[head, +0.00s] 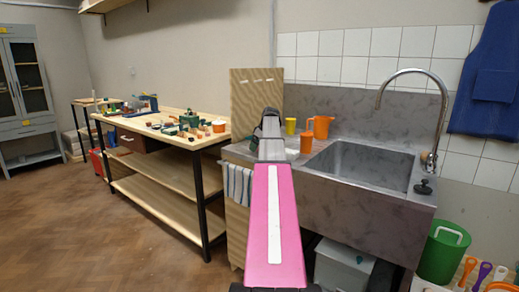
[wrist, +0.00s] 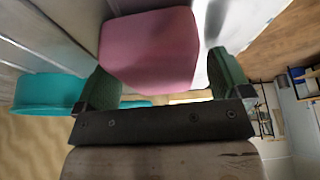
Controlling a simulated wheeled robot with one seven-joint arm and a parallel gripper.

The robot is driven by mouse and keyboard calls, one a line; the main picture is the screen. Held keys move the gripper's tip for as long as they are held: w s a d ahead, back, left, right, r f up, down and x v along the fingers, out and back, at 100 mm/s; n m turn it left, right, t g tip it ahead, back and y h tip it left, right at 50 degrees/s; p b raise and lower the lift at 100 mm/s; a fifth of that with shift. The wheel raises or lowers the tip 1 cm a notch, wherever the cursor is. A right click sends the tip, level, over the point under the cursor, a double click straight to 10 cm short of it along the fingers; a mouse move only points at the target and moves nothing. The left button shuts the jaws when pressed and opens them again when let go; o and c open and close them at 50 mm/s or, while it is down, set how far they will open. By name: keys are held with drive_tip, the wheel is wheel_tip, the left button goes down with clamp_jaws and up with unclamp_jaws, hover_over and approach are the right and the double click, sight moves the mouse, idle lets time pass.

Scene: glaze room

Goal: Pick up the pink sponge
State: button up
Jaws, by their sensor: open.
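The pink sponge (wrist: 150,48) is a rounded block in the upper middle of the wrist view. My gripper (wrist: 160,65) is open, with its dark green fingers apart and the sponge showing between and beyond them. The left finger overlaps the sponge's lower left corner in the picture, and a narrow gap shows by the right finger. I cannot tell whether either finger touches it. In the head view my own pink arm reaches toward the counter left of the sink and hides the gripper tips. I cannot make out the sponge there.
An orange cup (head: 306,143), an orange jug (head: 322,127) and a yellow cup (head: 290,126) stand right of my arm. The grey sink (head: 362,165) lies farther right. A cluttered wooden workbench (head: 150,121) stands left. A teal round container (wrist: 40,93) shows beside the left finger.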

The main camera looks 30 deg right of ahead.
drive_tip(key=shift+f, duration=0.1)
drive_tip(key=c, duration=1)
wheel_tip(320, 180, up, 4)
drive_tip(key=shift+r, duration=0.1)
drive_tip(key=s+a+r, duration=0.5)
drive_tip(key=a+r, duration=0.2)
drive_tip(key=a, duration=0.3)
drive_tip(key=shift+a, duration=0.3)
